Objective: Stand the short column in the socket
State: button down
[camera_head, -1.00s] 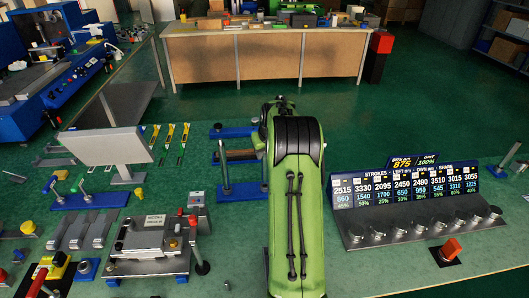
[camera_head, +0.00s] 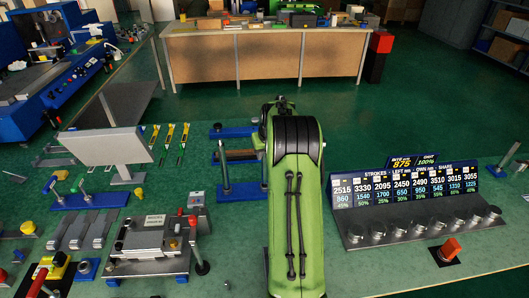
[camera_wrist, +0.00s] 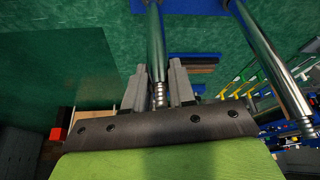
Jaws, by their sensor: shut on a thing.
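In the wrist view my gripper (camera_wrist: 159,76) is shut on a silver metal column (camera_wrist: 155,40), the short column, with a threaded or stepped near end. The column runs away between the fingers to the top edge, close to a blue plate (camera_wrist: 185,5). Its far end is cut off, so I cannot tell whether it is in a socket. A longer silver post (camera_wrist: 268,65) stands to the right. In the head view my green arm hides the gripper and held column. A blue base (camera_head: 240,193) with an upright post (camera_head: 222,165) shows just left of the arm.
A grey fixture with a red-knobbed lever (camera_head: 150,245) and a pale screen (camera_head: 107,146) stand left. The green bench between arm and counter is clear.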

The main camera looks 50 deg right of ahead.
jog(key=shift+f+b, duration=0.95)
jog(key=shift+f, duration=0.45)
jog(key=c, duration=0.9)
grip_release()
jog(key=shift+o, duration=0.2)
jog(key=p+v, duration=0.2)
jog(key=v, duration=1.4)
jog(key=shift+p, duration=0.35)
jog(key=shift+s+f, duration=0.1)
jog(key=shift+f, duration=0.05)
